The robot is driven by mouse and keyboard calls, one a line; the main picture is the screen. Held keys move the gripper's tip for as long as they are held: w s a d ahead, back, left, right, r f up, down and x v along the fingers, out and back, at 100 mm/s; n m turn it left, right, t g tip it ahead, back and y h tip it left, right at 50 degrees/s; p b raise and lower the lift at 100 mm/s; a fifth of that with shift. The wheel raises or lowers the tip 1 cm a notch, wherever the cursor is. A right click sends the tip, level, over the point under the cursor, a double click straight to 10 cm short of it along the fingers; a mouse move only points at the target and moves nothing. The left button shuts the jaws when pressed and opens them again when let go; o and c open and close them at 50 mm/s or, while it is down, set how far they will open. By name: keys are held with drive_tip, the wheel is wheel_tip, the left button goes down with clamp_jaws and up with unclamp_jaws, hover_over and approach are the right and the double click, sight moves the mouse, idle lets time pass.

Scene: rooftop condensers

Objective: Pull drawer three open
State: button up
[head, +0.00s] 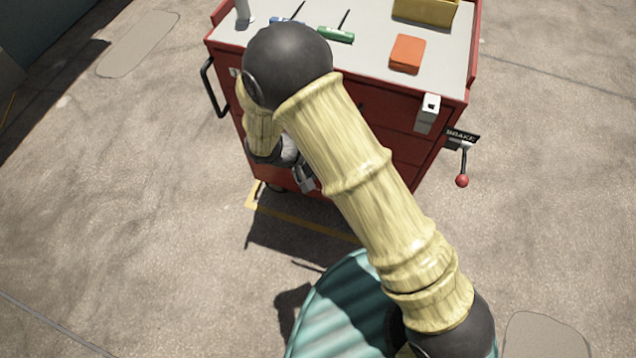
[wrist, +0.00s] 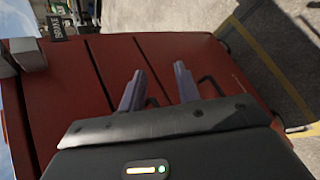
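The red tool cart (head: 378,115) stands ahead with its drawer front facing me, largely hidden by my arm in the head view. In the wrist view its red drawer fronts (wrist: 112,62) appear sideways, split by dark seams, and all look closed. My gripper (wrist: 160,78) is open in front of the lower drawers, its two grey fingers apart with nothing seen between them. A dark bar handle (wrist: 211,84) shows just right of the right finger. Another dark handle (wrist: 152,101) is partly hidden behind the left finger. No drawer numbers are readable. Contact with a handle cannot be told.
A brake lever with a red knob (head: 462,181) sticks out at the right. A yellow line (head: 305,223) marks the floor. Concrete around is clear.

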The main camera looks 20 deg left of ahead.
drive_tip(key=s+a+f+n+t+y+b, duration=0.1)
drive_tip(key=s+a+f+n+t+b, duration=0.1)
drive_tip(key=a+f, duration=0.5)
drive_tip(key=s+a+f+n+t+y+b, duration=0.1)
drive_tip(key=s+a+f+n+t+b, duration=0.1)
drive_tip(key=s+a+f+t+b, duration=0.2)
drive_tip(key=a+f+t+b, duration=0.3)
drive_tip(key=a+f+t, duration=0.1)
drive_tip(key=f, duration=0.4)
drive_tip(key=shift+a+n+y, duration=0.2)
drive_tip(key=shift+n+y, duration=0.1)
drive_tip(key=shift+n, duration=0.1)
drive_tip(key=b+x, duration=0.3)
drive_tip(key=x, duration=1.4)
drive_tip(key=shift+w+d+r, duration=0.1)
drive_tip(key=shift+w+d, duration=0.1)
drive_tip(key=shift+c, duration=0.2)
clamp_jaws()
